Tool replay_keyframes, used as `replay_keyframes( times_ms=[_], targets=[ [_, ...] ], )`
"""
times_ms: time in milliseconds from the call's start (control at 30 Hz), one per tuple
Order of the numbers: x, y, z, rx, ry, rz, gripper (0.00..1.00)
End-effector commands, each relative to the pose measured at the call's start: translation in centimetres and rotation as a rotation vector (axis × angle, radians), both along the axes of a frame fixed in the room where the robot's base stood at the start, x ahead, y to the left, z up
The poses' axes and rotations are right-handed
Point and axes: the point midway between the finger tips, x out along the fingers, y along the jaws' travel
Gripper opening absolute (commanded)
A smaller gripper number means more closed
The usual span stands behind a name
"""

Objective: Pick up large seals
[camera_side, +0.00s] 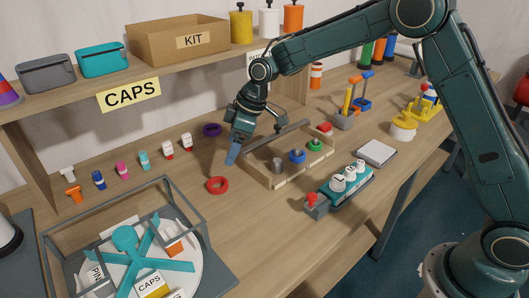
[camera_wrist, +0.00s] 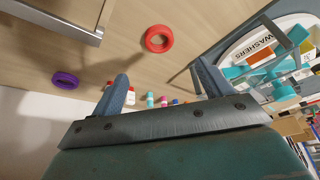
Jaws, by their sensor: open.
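A large red ring seal (camera_side: 217,178) lies flat on the wooden bench, left of a wooden tray. A purple ring seal (camera_side: 205,130) lies further back near the wall. My gripper (camera_side: 231,158) is between the two rings in the side view, its fingers pointing down above the bench. In the wrist view, my open, empty gripper (camera_wrist: 161,70) has its fingers spread apart. The red ring (camera_wrist: 147,38) is beyond the fingertips, near the upper middle. The purple ring (camera_wrist: 65,87) is left of the left finger. Neither ring is touched in that view.
The wooden tray (camera_side: 254,176) with coloured pegs stands close right of my gripper. A framed turntable (camera_side: 190,190) with teal dividers is at the front left. Several small caps (camera_side: 122,170) line the back left. A shelf (camera_side: 60,100) with bins and a KIT box (camera_side: 165,45) hangs behind.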

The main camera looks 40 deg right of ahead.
Motion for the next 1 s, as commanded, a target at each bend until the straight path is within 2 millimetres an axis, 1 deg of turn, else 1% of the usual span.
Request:
replay_keyframes(
  times_ms=[300,500,633,867,1000],
  targets=[
    [1.0,1.4,-4.3,-0.001,0.002,0.002,0.78],
    [1.7,2.0,-6.4,0.000,0.001,0.000,0.78],
    [1.8,2.2,-6.8,0.000,-0.001,0.000,0.78],
    [1.9,2.2,-7.0,0.000,0.000,0.000,0.78],
    [2.0,2.4,-7.8,-0.001,0.002,0.000,0.78]
  ],
)
